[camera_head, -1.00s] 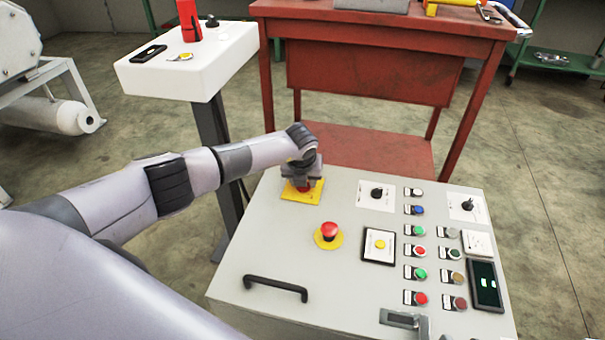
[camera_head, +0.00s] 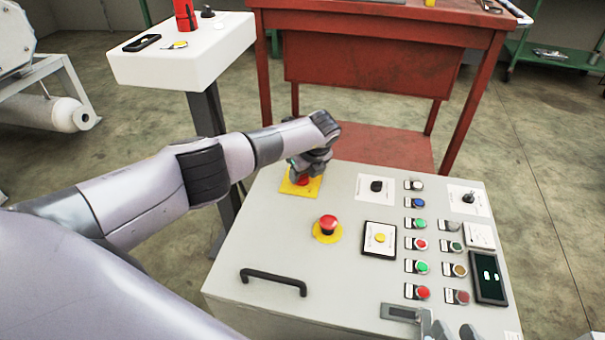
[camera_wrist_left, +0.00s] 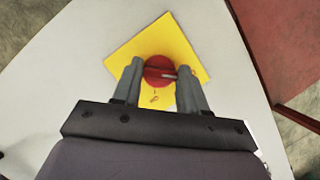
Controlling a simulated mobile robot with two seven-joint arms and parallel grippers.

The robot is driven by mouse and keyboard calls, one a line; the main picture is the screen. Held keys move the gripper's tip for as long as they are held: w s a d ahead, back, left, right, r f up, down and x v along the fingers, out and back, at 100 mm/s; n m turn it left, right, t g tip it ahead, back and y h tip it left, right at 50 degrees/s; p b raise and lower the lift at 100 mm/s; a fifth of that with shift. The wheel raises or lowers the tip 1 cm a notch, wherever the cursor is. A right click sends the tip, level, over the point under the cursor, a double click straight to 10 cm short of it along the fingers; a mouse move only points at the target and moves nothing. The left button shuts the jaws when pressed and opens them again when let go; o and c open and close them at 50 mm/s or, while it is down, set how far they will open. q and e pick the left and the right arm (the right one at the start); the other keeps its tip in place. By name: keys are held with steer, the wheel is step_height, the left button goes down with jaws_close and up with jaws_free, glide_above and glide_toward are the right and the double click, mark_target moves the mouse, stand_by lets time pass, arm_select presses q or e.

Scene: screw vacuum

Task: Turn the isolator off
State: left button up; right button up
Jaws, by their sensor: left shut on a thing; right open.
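The isolator is a red rotary knob (camera_head: 303,182) on a yellow square plate (camera_head: 291,188) at the far left corner of the grey control panel (camera_head: 265,235). My left gripper (camera_head: 305,175) comes down on it from above and is shut on it. In the left wrist view the red knob (camera_wrist_left: 158,68) sits between the two grey fingers, with the yellow plate (camera_wrist_left: 190,62) around it. The gripper hides part of the knob in the head view. My right gripper (camera_head: 450,330) shows only partly at the bottom edge, open, over the panel's near side.
A red mushroom button (camera_head: 327,224) on a yellow disc is nearer than the isolator. A black handle (camera_head: 274,281) stands up at the panel's near left. Several buttons and two black switches fill the right side. A red table (camera_head: 385,70) and a white stand (camera_head: 180,68) are behind.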

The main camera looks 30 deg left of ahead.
steer(key=shift+a+r, duration=0.1)
steer(key=shift+a, duration=0.05)
arm_select(q)
steer(key=o, duration=1.1)
steer(key=shift+c, duration=0.2)
arm_select(e)
steer(key=shift+f, duration=0.2)
arm_select(q)
steer(key=p+v, duration=0.3)
steer(key=v, duration=0.2)
steer(key=shift+r+p, duration=0.4)
steer(key=shift+v, duration=0.75)
arm_select(e)
steer(key=d, duration=0.1)
steer(key=d+h, duration=0.1)
steer(key=s+d+r+h, duration=0.1)
steer(key=shift+s+d+n, duration=0.1)
steer(key=shift+d+n, duration=0.1)
steer(key=shift+n, duration=0.2)
